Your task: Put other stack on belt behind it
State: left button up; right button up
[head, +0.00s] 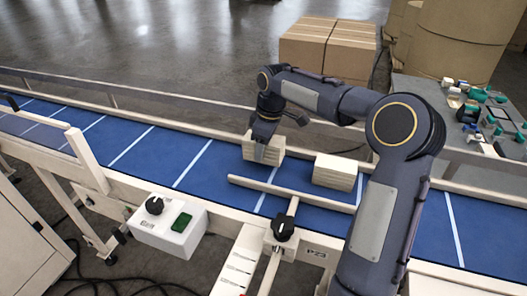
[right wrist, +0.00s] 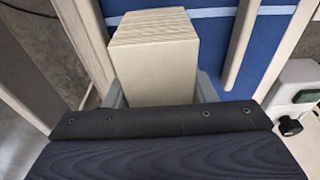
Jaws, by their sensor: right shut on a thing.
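A cream stack (head: 261,147) of thin layers is on or just above the blue belt (head: 204,166), near the far rail. My right gripper (head: 265,144) is shut on this stack from above. In the right wrist view the held stack (right wrist: 154,55) sits between the two fingers, with its layered face away from the palm. A second cream stack (head: 336,172) lies on the belt to the right, apart from the held one. Whether the held stack touches the belt is hard to tell. My left gripper is not in view.
A wooden guide bar (head: 290,193) crosses above the belt's near side. A control box (head: 167,226) with a knob and green button is on the near edge. Cardboard boxes (head: 328,48) and a grey table (head: 460,115) with small parts stand behind. The belt is clear to the left.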

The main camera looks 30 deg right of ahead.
jog(key=shift+f, duration=1.35)
jog(key=shift+f, duration=0.2)
jog(key=o, duration=1)
jog(key=shift+s, duration=0.1)
jog(key=shift+o, duration=0.2)
jog(key=shift+r, duration=0.1)
jog(key=r, duration=0.4)
jog(key=s+r, duration=0.1)
jog(key=r, duration=0.3)
jog(key=d+r, duration=0.1)
jog(key=r, duration=0.3)
jog(key=shift+s, duration=0.15)
